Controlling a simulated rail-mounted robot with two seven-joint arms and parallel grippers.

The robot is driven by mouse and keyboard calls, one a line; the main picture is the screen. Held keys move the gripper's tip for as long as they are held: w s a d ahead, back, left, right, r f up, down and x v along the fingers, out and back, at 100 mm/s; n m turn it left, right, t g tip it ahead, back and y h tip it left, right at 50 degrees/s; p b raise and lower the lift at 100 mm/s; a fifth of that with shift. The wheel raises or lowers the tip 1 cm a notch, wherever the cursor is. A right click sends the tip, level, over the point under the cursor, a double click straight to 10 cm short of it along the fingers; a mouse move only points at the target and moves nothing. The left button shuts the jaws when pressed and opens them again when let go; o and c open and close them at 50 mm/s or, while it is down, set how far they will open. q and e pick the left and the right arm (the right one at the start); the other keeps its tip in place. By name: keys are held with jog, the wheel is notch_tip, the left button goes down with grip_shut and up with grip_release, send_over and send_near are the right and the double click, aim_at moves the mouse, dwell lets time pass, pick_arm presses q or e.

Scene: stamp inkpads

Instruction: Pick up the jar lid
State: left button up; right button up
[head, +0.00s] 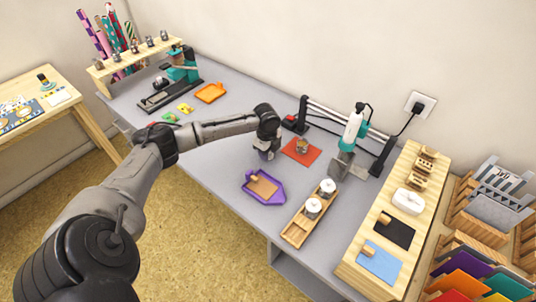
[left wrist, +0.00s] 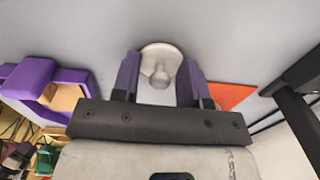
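The jar lid (left wrist: 160,66) shows in the left wrist view as a pale round disc with a knob, lying on the grey table. My left gripper (left wrist: 158,82) is open, with one finger on each side of the knob and a gap to it. I cannot tell how high the fingertips are above the table. In the head view my left gripper (head: 266,153) points down left of an orange mat (head: 290,151), and it largely hides the lid. My right gripper is not in view.
A purple tray (head: 248,184) lies in front of the gripper. A wooden tray (head: 293,236) with two lidded jars stands to the right.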

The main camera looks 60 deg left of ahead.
pick_arm(q)
grip_shut()
